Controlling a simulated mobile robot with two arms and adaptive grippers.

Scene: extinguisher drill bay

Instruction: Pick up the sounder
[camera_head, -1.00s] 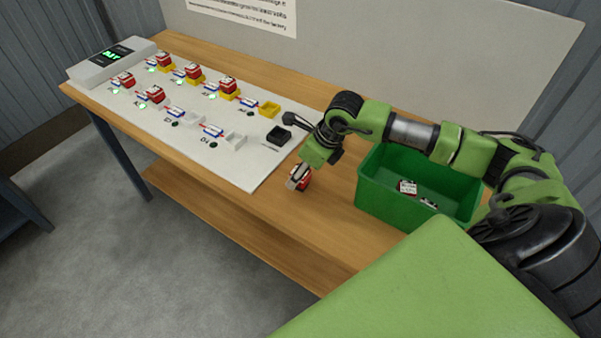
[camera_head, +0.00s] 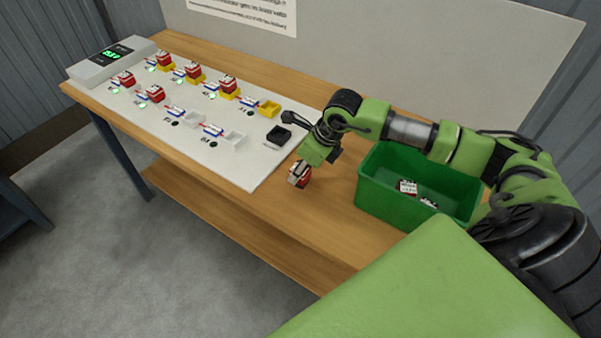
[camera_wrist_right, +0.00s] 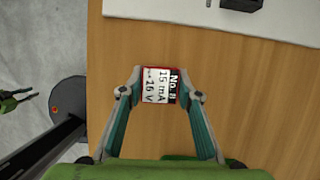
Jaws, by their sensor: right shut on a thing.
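The sounder (camera_head: 299,174) is a small red block with a white label and dark edge. In the right wrist view the sounder (camera_wrist_right: 159,85) shows its label, "No. 8, 15 mA, 16 V". My right gripper (camera_wrist_right: 161,88) is shut on it, one finger at each side. In the head view my right gripper (camera_head: 304,168) is over the wooden table, between the white board and the green bin; any gap under the sounder is hard to judge.
The white board (camera_head: 228,169) holds several red blocks, yellow and white holders, and a black holder (camera_head: 278,136). A grey display box (camera_head: 110,62) stands at its far left. The green bin (camera_head: 405,207) holds a few labelled blocks. The table front (camera_head: 290,235) is bare.

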